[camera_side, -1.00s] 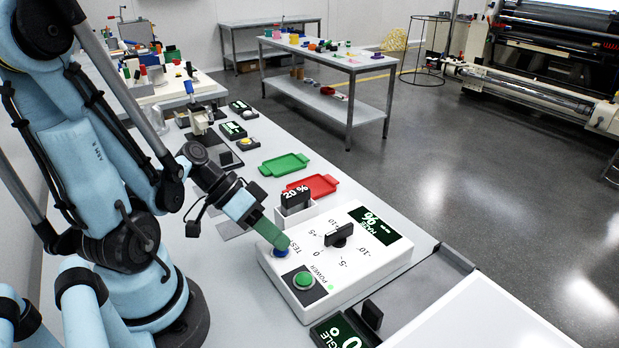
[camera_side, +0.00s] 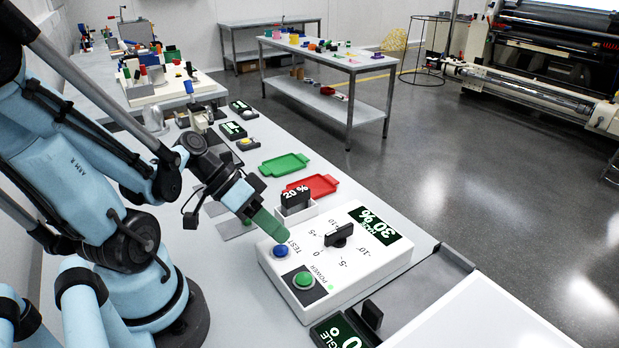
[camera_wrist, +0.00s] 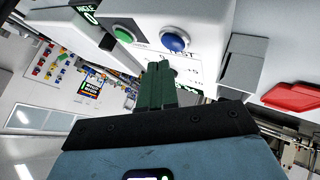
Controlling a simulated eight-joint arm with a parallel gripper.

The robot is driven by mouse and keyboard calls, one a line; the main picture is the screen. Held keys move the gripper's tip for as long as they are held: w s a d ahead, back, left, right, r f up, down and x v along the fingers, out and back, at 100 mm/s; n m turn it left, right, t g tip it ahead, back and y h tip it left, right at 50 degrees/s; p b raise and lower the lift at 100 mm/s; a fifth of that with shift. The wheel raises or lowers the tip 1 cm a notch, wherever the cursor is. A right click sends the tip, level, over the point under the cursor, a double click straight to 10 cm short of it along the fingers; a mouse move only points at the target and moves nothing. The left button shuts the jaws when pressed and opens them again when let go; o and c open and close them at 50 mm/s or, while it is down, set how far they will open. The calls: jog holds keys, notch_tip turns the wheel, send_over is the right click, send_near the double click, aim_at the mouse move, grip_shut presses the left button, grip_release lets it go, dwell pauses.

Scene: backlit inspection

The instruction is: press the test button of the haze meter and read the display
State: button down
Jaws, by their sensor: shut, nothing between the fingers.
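The white haze meter (camera_side: 330,287) stands on the bench. Its blue TEST button (camera_side: 281,251) is in plain view, also in the wrist view (camera_wrist: 174,41). Its dark display (camera_side: 371,226) reads 30 % in pale digits, upside down in the side view. The green POWER button (camera_side: 304,281) sits beside the TEST button, with a small green light near it. A black knob (camera_side: 339,235) points into a printed scale. My gripper (camera_side: 280,236), with green fingers, is shut and empty, just above the TEST button and apart from it.
A dark block marked 20 % (camera_side: 296,199) stands in a white holder behind the meter. A red tray (camera_side: 312,187) and a green tray (camera_side: 285,164) lie farther back. A gloss-type meter labelled ANGLE (camera_side: 338,333) is at the front.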

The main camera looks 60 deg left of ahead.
aim_at(279, 246)
jog(key=shift+r, duration=2.4)
jog(key=shift+f, duration=0.1)
jog(key=shift+w+f+g+y, duration=0.3)
jog(key=shift+f+g+y, duration=0.2)
jog(key=shift+y, duration=0.2)
jog(key=shift+w+f+n+y, duration=0.2)
jog(key=shift+w+n+y, duration=0.15)
jog(key=shift+y, duration=0.25)
jog(key=w+r+t+y, duration=0.2)
jog(key=w+r+y, duration=0.1)
jog(key=w+y, duration=0.1)
jog(key=shift+w+d, duration=0.45)
jog(key=shift+w, duration=0.15)
